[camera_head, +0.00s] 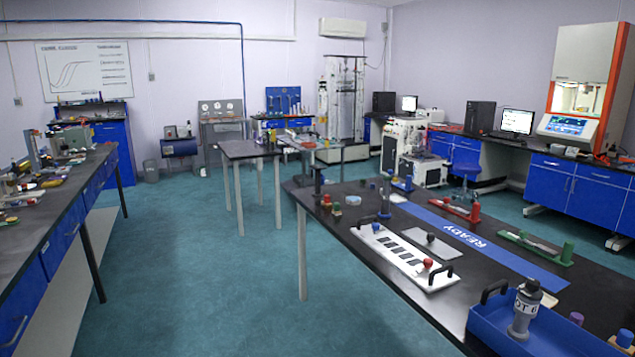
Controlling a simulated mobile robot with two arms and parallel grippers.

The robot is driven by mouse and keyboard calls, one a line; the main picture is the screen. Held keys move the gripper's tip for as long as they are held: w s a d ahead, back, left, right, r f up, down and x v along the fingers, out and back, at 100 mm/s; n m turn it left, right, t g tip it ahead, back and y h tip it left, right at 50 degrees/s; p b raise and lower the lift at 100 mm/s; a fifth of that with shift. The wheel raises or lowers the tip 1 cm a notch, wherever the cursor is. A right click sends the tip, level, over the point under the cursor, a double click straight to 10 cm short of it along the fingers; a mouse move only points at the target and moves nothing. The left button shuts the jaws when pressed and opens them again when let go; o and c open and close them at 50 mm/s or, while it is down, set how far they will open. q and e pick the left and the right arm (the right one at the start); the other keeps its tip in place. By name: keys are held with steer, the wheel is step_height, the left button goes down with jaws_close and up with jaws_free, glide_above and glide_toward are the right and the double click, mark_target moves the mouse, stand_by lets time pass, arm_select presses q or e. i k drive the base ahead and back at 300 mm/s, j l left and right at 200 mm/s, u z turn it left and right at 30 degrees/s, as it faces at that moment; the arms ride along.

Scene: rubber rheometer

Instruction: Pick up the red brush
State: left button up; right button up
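A red long, low item with an upright red block at its right end (460,208) lies on the dark table at the right, at the edge of the blue READY strip. It is the closest match to the red brush, but it is too small to tell whether it is a brush, a holder, or both. A similar green item (535,247) lies nearer on the same table, to its right. Neither of my grippers is in view.
The dark table (335,240) also bears a blue READY strip (470,238), a white board with a black handle (400,258), a grey plate (432,243) and a blue tray (490,325) holding a grey cylinder (524,310). Open teal floor (210,270) lies to its left.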

mark_target(327, 204)
steer(key=i+j+u, duration=0.2)
steer(key=i, duration=0.25)
steer(key=i+j+u, duration=0.15)
steer(key=i, duration=0.9)
steer(key=i+j+u, duration=0.15)
steer(key=i, duration=0.85)
